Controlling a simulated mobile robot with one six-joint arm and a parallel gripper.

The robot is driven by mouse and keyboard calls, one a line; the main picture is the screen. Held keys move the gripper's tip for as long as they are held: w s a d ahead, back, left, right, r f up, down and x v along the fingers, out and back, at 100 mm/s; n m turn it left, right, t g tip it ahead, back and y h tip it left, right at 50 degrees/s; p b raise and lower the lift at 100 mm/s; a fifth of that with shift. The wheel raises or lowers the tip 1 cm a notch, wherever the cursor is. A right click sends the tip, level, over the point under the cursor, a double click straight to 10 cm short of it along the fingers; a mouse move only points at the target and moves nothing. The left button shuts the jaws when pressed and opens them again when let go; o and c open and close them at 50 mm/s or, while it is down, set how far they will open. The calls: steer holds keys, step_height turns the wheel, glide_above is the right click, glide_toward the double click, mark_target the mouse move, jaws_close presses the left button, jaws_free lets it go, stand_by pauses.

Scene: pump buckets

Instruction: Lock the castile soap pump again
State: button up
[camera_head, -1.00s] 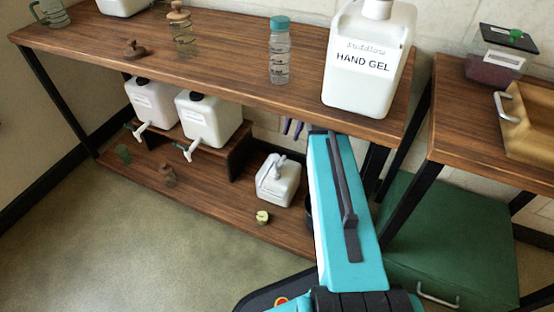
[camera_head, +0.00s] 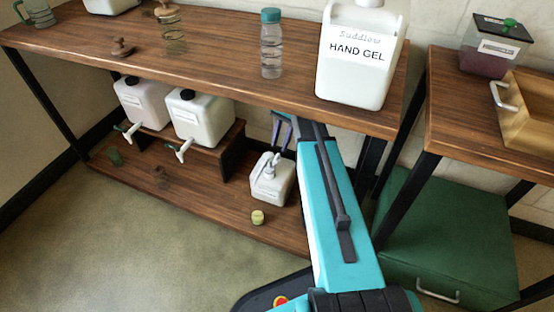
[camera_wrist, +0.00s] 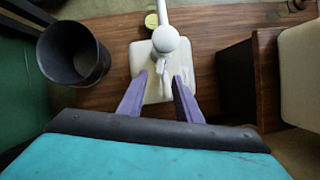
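A small white pump container (camera_head: 282,187) stands on the lower shelf; no label on it is readable, so I cannot confirm that it is the castile soap. Its white pump head (camera_wrist: 166,40) shows from above in the wrist view, with the spout pointing away toward the top edge. The container's body (camera_wrist: 140,56) lies below the head. My gripper (camera_head: 282,133) is above and behind the container. In the wrist view my gripper (camera_wrist: 161,77) is open, its two purple fingers apart on either side of the near part of the container. Nothing is held between them.
A black bin (camera_wrist: 74,55) stands beside the container. Two white jugs with taps (camera_head: 200,120) sit on a riser (camera_head: 232,143) to the left. A yellow-green lid or jar (camera_head: 258,217) lies in front. The upper shelf with the hand gel jug (camera_head: 358,60) hangs overhead.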

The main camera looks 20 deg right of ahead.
mark_target(275, 163)
steer(key=b+x, duration=0.2)
steer(key=x, duration=0.5)
steer(key=shift+f, duration=0.2)
jaws_close()
steer(key=shift+d, duration=0.35)
steer(key=shift+s+a+r, duration=0.1)
steer(key=shift+a, duration=0.2)
